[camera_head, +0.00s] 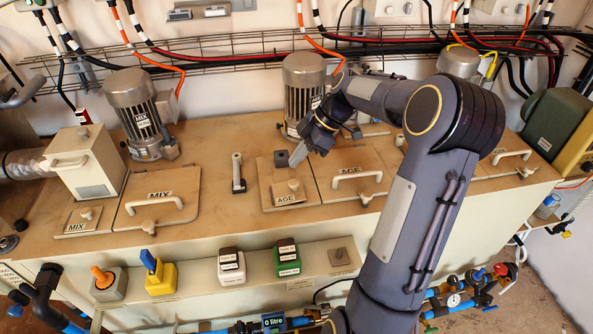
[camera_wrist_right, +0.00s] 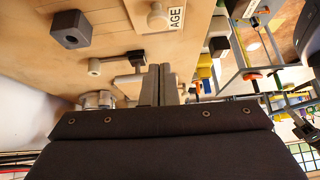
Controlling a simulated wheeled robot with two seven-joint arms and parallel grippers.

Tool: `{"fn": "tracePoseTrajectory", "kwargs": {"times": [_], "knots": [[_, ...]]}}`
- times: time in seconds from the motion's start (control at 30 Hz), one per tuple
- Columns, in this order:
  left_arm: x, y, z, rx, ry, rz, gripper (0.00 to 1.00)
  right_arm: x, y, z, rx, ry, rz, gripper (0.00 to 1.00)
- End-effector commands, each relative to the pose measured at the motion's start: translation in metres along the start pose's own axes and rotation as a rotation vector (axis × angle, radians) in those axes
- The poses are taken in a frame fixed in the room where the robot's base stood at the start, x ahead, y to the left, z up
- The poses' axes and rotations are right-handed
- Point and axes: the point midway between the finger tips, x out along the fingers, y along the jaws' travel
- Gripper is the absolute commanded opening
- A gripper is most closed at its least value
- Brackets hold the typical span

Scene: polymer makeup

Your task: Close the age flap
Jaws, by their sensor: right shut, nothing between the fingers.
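The age flap (camera_head: 283,199) is a small beige plate with a round knob and an AGE label, on the tan machine top in the middle of the head view. It appears to lie flat, but I cannot tell for sure whether it is fully down. In the wrist view the flap (camera_wrist_right: 144,14) is at the top, with its knob and label. My right gripper (camera_head: 298,156) is above the area just behind the flap, shut and empty, apart from the knob. Its fingers show side by side in the wrist view (camera_wrist_right: 158,85). My left gripper is not in view.
A dark grey block (camera_head: 281,158) stands behind the flap, close to my fingers. A larger AGE lid (camera_head: 345,190) with a bar handle lies to the right. A motor (camera_head: 303,88) stands behind. A small upright post (camera_head: 237,172) is to the left.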

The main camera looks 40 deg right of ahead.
Motion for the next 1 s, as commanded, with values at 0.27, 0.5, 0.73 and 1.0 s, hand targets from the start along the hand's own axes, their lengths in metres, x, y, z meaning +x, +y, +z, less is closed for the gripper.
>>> {"fn": "tracePoseTrajectory", "kwargs": {"times": [0.27, 0.5, 0.73, 1.0], "knots": [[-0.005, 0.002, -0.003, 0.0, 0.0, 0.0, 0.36, 0.035, 0.0, 0.02, 0.002, 0.0, -0.001, 0.0], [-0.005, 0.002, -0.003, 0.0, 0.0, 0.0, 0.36, 0.043, 0.0, 0.028, -0.001, 0.0, 0.0, 0.0], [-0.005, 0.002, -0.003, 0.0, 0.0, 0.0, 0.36, 0.043, 0.0, 0.028, -0.001, 0.0, 0.001, 0.0], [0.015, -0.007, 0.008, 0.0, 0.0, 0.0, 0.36, 0.054, 0.001, 0.043, 0.0, 0.0, 0.002, 0.0]]}}
